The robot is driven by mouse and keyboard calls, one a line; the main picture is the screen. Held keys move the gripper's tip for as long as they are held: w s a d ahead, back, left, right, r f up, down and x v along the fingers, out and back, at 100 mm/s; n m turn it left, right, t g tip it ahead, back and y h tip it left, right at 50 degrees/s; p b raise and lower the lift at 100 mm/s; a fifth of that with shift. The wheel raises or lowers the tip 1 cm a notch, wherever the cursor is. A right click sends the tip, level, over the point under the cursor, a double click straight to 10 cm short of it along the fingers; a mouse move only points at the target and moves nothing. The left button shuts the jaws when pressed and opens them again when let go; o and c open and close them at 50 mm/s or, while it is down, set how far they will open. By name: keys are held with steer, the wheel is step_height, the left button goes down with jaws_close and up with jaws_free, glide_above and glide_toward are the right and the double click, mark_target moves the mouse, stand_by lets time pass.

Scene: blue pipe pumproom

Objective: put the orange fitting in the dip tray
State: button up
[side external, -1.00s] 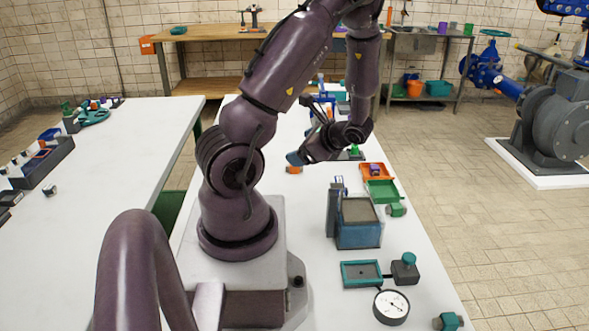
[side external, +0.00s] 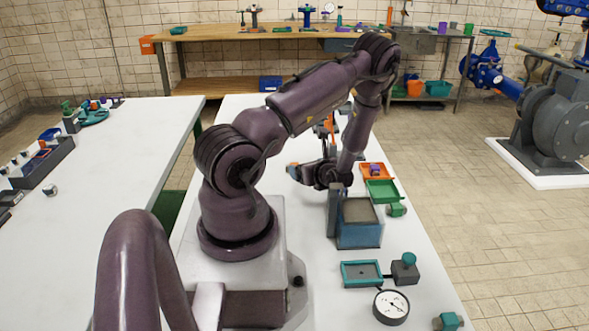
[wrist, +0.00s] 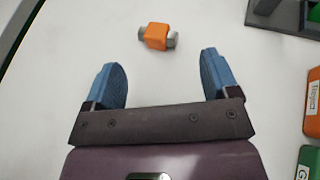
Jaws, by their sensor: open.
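The orange fitting (wrist: 155,37) is a small orange block with grey ends, lying on the white table ahead of my fingertips in the wrist view. My gripper (wrist: 162,76) is open and empty, its two blue fingers apart, with the fitting beyond them and not between them. In the side view my gripper (side external: 294,171) is low over the table and largely covers the fitting. I cannot tell for certain which container is the dip tray; a blue box with a grey top (side external: 358,234) and a shallow teal tray (side external: 361,273) stand nearer the side camera.
An orange Reject bin (wrist: 313,104) and a green bin (wrist: 309,163) stand at the right of the wrist view. A dark stand (wrist: 285,15) is at its upper right. A dial gauge (side external: 391,307) lies near the table's front. Bare table surrounds the fitting.

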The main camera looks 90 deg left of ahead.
mark_target(296, 163)
steer(key=x, duration=0.7)
steer(key=shift+r, duration=0.1)
steer(key=shift+c, duration=0.2)
steer(key=c, duration=0.9)
steer(key=shift+r, duration=0.15)
